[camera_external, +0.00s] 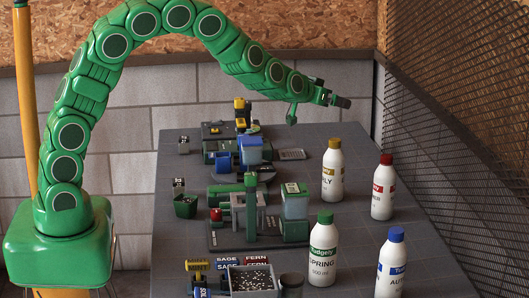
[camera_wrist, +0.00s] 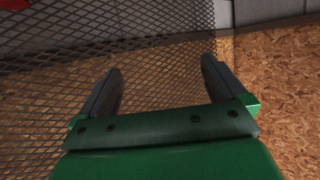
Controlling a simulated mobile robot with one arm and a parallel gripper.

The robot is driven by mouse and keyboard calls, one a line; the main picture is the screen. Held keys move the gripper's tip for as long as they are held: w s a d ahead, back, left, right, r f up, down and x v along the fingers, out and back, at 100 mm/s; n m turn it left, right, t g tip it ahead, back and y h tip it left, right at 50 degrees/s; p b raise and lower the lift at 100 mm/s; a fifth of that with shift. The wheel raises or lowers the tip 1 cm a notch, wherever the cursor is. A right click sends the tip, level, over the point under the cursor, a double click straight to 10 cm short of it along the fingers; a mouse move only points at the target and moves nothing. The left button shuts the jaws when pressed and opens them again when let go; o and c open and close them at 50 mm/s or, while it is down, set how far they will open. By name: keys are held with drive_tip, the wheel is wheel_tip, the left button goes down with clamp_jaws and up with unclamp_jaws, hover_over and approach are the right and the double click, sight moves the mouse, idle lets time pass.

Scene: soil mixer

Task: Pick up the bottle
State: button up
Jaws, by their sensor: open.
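Several white bottles stand upright on the right side of the grey table (camera_external: 410,262). One has a green cap (camera_external: 322,255), one a blue cap (camera_external: 390,268), one a red cap (camera_external: 382,190) and one a yellow cap (camera_external: 332,175). The frames do not tell which one is meant. My gripper (camera_external: 342,101) is raised above the far part of the table, away from every bottle. In the wrist view my gripper (camera_wrist: 160,80) is open with nothing between its fingers. No bottle shows there.
Green and blue machines (camera_external: 248,215) fill the middle of the table. A tray of dark and white bits (camera_external: 232,282) sits at the front, near label blocks (camera_external: 240,263). A mesh screen (camera_external: 465,130) stands along the right. A brick wall (camera_external: 310,95) closes the back.

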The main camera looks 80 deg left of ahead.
sight(327, 159)
wheel_tip(327, 159, down, 18)
drive_tip(key=shift+f, duration=0.25)
drive_tip(key=shift+x, duration=2.5)
drive_tip(key=c, duration=1.5)
drive_tip(key=shift+r, duration=0.1)
